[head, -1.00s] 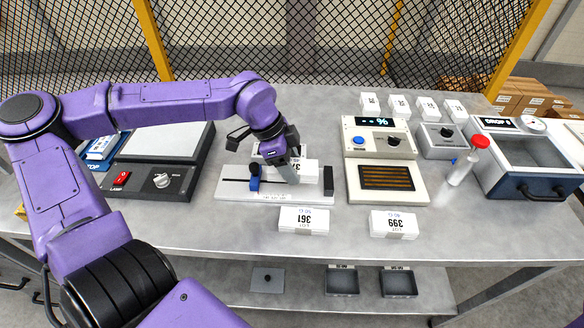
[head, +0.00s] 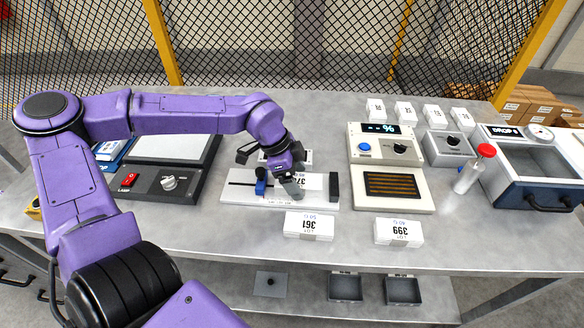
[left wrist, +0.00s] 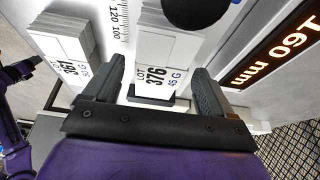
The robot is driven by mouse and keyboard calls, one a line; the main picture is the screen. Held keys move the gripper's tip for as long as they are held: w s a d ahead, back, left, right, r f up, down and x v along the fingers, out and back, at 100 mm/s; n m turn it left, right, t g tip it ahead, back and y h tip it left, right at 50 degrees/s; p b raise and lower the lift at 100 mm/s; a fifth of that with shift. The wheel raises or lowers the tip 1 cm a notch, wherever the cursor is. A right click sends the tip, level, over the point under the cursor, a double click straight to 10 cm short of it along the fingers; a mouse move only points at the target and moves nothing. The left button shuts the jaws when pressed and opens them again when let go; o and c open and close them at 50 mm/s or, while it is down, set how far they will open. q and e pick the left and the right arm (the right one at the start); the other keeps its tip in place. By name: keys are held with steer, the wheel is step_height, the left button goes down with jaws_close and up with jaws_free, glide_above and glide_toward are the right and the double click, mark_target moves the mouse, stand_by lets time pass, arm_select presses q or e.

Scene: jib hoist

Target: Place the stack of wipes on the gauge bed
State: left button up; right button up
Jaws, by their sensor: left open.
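The stack of wipes marked 376 (head: 314,184) appears to lie on the white gauge bed (head: 238,193), between the blue slider and the dark end block. Its label also shows in the left wrist view (left wrist: 152,76). My left gripper (head: 291,186) is over the bed and open. In the left wrist view its two fingers stand apart on either side of the stack (left wrist: 158,68). The gripper hides part of the stack in the head view, and I cannot see its underside. My right gripper is not in view.
A control unit with a slatted plate (head: 392,187) stands to the right, with a bottle (head: 468,176) and drop box (head: 530,172) beyond. A flat-topped lamp unit (head: 160,180) is left.

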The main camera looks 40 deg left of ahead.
arm_select(q)
steer(key=v, duration=1.1)
steer(key=shift+r, duration=0.2)
